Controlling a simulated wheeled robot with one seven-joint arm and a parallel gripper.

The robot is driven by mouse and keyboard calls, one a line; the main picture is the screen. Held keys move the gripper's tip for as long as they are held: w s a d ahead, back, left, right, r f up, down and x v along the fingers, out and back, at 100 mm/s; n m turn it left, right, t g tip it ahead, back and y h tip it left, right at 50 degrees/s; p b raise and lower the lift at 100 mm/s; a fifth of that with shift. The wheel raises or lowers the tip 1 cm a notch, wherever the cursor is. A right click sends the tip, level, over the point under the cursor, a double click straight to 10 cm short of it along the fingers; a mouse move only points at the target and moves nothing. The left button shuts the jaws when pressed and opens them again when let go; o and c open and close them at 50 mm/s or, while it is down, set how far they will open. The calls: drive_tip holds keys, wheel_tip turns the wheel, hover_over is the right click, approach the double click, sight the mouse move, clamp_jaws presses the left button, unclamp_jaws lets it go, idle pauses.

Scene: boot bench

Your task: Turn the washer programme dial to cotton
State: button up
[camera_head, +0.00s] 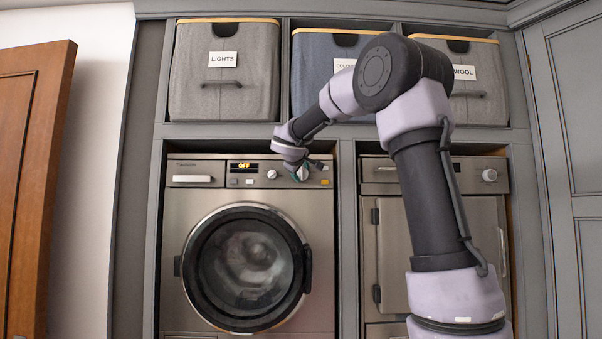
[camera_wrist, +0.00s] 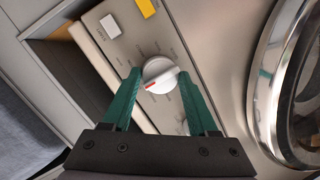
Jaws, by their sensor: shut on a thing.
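The washer (camera_head: 180,255) stands in the left bay, with its control panel along the top. The programme dial (camera_wrist: 160,72) is a round, pale knob with a ridge across it and a red mark at its lower left in the wrist view. My gripper (camera_wrist: 161,76) has its two green fingers on opposite sides of the dial and is shut on it. In the head view my gripper (camera_head: 303,172) is at the right part of the panel and largely covers the dial. The washer display (camera_head: 244,166) reads OFF. The programme lettering around the dial is too small to read.
A smaller knob (camera_head: 272,174) sits left of my gripper. White (camera_wrist: 111,26) and yellow (camera_wrist: 147,7) buttons are on the panel. The round washer door (camera_head: 195,262) is below. A second appliance (camera_head: 395,220) stands right, behind my arm. Fabric bins (camera_head: 205,95) fill the shelf above.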

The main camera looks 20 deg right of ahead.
drive_tip(key=shift+d+m+y, duration=0.1)
drive_tip(key=shift+m+y, duration=0.4)
drive_tip(key=shift+m, duration=0.7)
drive_tip(key=shift+s+d+m+y, duration=0.1)
drive_tip(key=shift+m+y, duration=0.8)
drive_tip(key=shift+m, duration=0.7)
drive_tip(key=o, duration=1.4)
drive_tip(key=shift+c, duration=0.2)
drive_tip(key=v, duration=1)
drive_tip(key=shift+s, duration=0.4)
